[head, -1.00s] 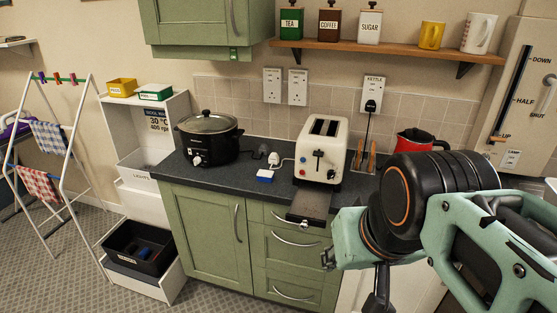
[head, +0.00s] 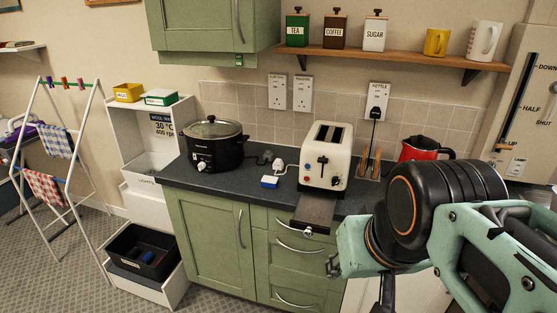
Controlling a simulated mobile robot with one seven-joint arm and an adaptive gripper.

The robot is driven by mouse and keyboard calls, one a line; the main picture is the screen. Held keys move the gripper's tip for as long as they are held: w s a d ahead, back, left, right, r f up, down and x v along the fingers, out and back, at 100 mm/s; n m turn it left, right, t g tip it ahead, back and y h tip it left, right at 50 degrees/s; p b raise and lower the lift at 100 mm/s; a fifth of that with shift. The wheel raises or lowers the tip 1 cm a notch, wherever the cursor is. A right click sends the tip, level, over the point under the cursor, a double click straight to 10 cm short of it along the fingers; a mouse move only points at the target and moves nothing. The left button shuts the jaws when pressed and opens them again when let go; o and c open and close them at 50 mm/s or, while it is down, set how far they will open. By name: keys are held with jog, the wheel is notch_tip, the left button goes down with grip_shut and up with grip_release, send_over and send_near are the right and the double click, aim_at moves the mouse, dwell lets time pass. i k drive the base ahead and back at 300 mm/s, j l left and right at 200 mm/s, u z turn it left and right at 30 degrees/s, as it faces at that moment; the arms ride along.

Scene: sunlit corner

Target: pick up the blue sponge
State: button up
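A small blue block with a white part (head: 269,182) lies on the dark worktop, left of the toaster and near the front edge; it looks like the blue sponge, though it is small in view. My gripper (head: 358,278) is at the lower right, in front of the drawers and below the worktop level. It is right of the blue block and apart from it. The arm hides most of its fingers, so I cannot tell its opening. Nothing shows held in it.
A black slow cooker (head: 214,144) stands left of the block, and a white plug (head: 279,166) lies behind it. The cream toaster (head: 326,156) stands right, its tray (head: 313,212) sticking out front. A red kettle (head: 425,149) is farther right. A black bin (head: 143,250) holds something blue.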

aim_at(272, 182)
jog(key=i+j+z, duration=0.45)
jog(key=i+j, duration=0.7)
jog(key=j+z, duration=0.3)
jog(key=j, duration=0.7)
jog(key=i+l+u, duration=0.1)
jog(key=i+l, duration=0.15)
jog(key=i, duration=0.2)
